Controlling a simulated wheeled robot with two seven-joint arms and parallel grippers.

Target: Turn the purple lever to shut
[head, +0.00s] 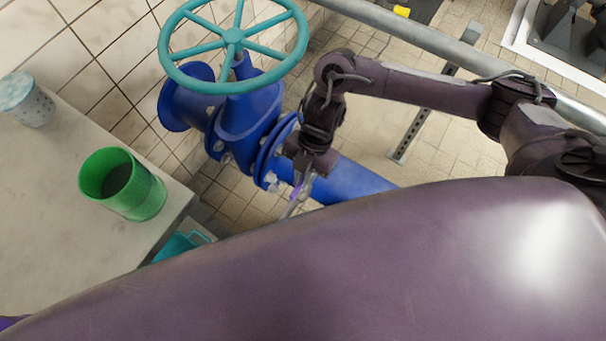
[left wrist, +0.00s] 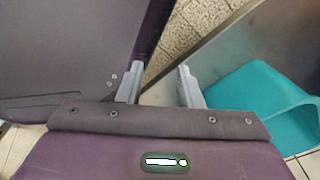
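The purple lever (head: 297,191) shows as a small purple piece in the head view, beside the blue pipe (head: 350,183) and just below my right gripper (head: 300,188). The gripper's fingers are at the lever, and the wrist hides much of it. I cannot tell whether the fingers are closed on it or only beside it. My left gripper (left wrist: 160,88) shows in the left wrist view with its two grey fingers apart and nothing between them. My left gripper is not visible in the head view.
A blue valve with a teal handwheel (head: 233,37) stands left of my right arm. A counter (head: 50,215) at the left holds a green cup (head: 122,185) and a speckled cup (head: 26,100). A teal bin (left wrist: 262,108) is right of my left gripper. A metal rail (head: 430,38) crosses behind.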

